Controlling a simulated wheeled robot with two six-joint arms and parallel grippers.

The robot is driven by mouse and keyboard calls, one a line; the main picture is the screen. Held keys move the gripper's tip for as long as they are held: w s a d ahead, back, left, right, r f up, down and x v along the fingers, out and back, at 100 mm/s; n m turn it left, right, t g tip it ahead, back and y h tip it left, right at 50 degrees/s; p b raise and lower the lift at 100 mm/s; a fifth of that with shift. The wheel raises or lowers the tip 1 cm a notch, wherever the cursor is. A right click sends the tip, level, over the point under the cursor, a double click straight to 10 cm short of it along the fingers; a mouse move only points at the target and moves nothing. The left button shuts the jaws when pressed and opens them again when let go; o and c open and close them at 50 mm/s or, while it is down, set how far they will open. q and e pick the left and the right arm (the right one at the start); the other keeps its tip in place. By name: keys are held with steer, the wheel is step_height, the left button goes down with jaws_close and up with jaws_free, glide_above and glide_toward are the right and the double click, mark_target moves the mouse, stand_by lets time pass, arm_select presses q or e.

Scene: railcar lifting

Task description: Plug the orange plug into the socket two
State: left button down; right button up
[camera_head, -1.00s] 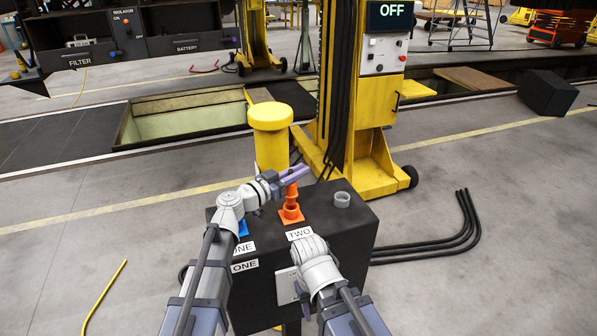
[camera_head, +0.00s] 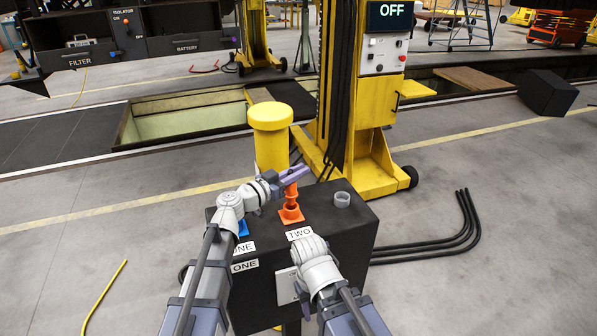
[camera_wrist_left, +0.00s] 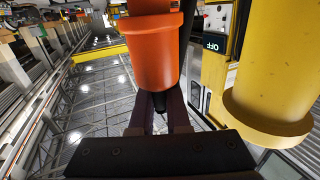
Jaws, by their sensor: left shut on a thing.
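My left gripper (camera_head: 296,171) is shut on the orange plug (camera_head: 291,190) above the black box. The plug is upright, directly over the orange socket (camera_head: 291,214) behind the TWO label (camera_head: 299,233). Its lower end meets or overlaps the socket in the picture; I cannot tell how deep it sits. In the left wrist view the plug (camera_wrist_left: 155,55) is large, with its dark narrow end between my fingers (camera_wrist_left: 160,110). My right arm's wrist shows at the box's front, but its gripper is hidden.
The black box (camera_head: 345,222) also carries a blue socket (camera_head: 243,228), partly behind my left arm, and a grey socket (camera_head: 342,200). A yellow post (camera_head: 271,140) stands close behind it. The yellow lifting column (camera_head: 366,100) shows OFF. Black cables (camera_head: 466,225) lie at right.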

mark_target(292, 193)
arm_select(q)
steer(key=shift+f+b, duration=1.95)
steer(key=shift+f, duration=0.1)
steer(key=c, duration=0.8)
jaws_free()
steer(key=shift+v, duration=3.95)
